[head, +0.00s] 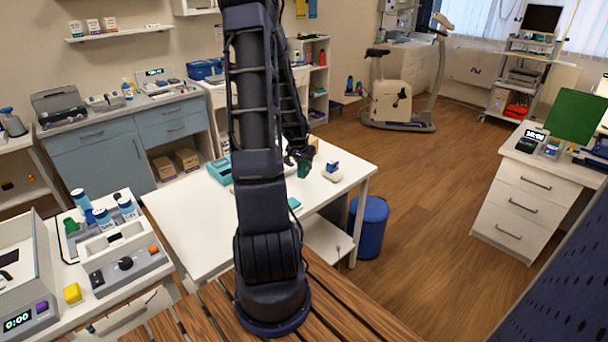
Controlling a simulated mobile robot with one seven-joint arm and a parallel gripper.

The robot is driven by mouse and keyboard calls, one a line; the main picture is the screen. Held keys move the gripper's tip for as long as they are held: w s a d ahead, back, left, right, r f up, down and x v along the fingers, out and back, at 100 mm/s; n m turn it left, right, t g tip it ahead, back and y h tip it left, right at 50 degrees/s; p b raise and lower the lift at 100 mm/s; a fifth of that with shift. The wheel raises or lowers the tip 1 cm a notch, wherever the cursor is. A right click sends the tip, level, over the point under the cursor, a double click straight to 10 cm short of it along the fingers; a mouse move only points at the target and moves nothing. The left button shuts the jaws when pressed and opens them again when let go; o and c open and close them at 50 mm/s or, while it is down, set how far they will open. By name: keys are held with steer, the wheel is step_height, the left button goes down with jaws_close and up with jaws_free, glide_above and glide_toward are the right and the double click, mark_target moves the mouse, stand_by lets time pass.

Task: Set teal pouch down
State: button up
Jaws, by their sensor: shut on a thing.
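My gripper (301,152) is over the white table (350,178), small and dark in the head view. It is shut on a dark green-teal item (304,168), which looks like the teal pouch, and this hangs below the fingers. The fingers' exact grip is too small to make out. I cannot tell whether the pouch touches the tabletop. My own arm hides the middle of the table.
On the table, a teal box (220,171) lies left of my arm, a flat teal piece (294,203) near the front, and a white item with a blue top (332,171) to the right. A blue bin (369,228) stands beside the table. The left part of the tabletop looks clear.

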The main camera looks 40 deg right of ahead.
mark_target(304, 173)
steer(key=shift+f, duration=2.55)
steer(key=o, duration=1)
steer(key=shift+f, duration=0.1)
steer(key=shift+v, duration=6.2)
steer(key=w+a+r+n+t+y, duration=0.1)
steer(key=a+r+n, duration=0.2)
steer(key=a+r, duration=0.6)
steer(key=w+a+r+n+t+y, duration=0.1)
steer(key=w+a+r+n+y, duration=0.15)
steer(key=a+r, duration=0.7)
steer(key=s+a+r+n, duration=0.2)
steer(key=s+a, duration=0.3)
steer(key=a, duration=0.2)
steer(key=s+a+r+n, duration=0.2)
steer(key=s+a, duration=0.3)
steer(key=a, duration=0.3)
steer(key=s+a+r+n+t, duration=0.1)
steer(key=s+a+r+n, duration=0.1)
steer(key=s+a+n, duration=0.2)
steer(key=shift+s+a+r+y, duration=0.15)
steer(key=shift+s+a, duration=0.15)
steer(key=shift+a, duration=0.6)
steer(key=shift+s+a+y, duration=0.1)
steer(key=shift+s+a, duration=0.15)
steer(key=shift+a, duration=0.65)
